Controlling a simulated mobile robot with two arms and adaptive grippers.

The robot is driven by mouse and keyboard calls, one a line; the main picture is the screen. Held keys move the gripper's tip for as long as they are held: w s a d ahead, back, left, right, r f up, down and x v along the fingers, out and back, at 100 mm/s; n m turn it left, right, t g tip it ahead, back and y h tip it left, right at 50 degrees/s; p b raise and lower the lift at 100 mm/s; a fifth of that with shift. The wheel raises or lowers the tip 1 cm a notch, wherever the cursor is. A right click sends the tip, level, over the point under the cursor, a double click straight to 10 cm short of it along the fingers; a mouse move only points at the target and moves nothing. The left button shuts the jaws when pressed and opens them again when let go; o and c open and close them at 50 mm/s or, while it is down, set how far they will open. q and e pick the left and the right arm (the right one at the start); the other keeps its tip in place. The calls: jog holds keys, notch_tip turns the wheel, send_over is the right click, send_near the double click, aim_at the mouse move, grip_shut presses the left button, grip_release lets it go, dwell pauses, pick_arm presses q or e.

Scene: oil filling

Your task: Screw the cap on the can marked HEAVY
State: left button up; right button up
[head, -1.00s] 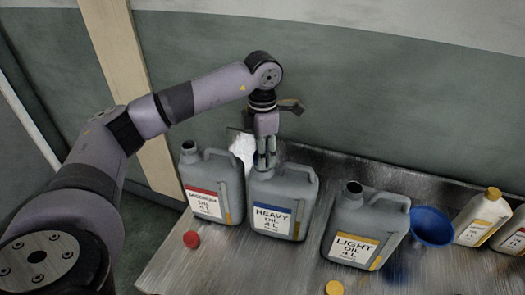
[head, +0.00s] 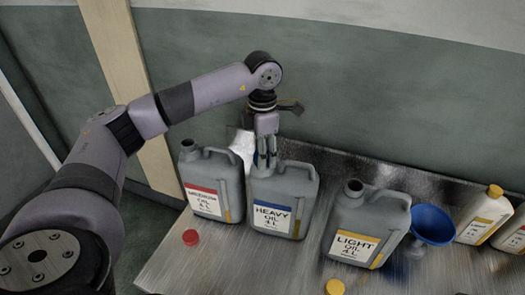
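The grey can marked HEAVY (head: 283,205), with a blue-banded label, stands upright on the metal table. It is between the can marked MEDIUM (head: 212,182) and the can marked LIGHT (head: 369,226). My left gripper (head: 266,161) points down over the HEAVY can's mouth, its fingertips at the neck. My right gripper is not in view.
A red cap (head: 190,237) and a yellow cap (head: 334,287) lie on the metal table (head: 262,268) in front. The MEDIUM and LIGHT cans have open mouths. A blue funnel (head: 432,224) and pale bottles (head: 483,214) stand to the right. A wall is behind.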

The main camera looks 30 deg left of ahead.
pick_arm(q)
jog(key=o, duration=0.3)
jog(key=shift+r, duration=0.1)
notch_tip(320, 180, up, 12)
dwell(0.6)
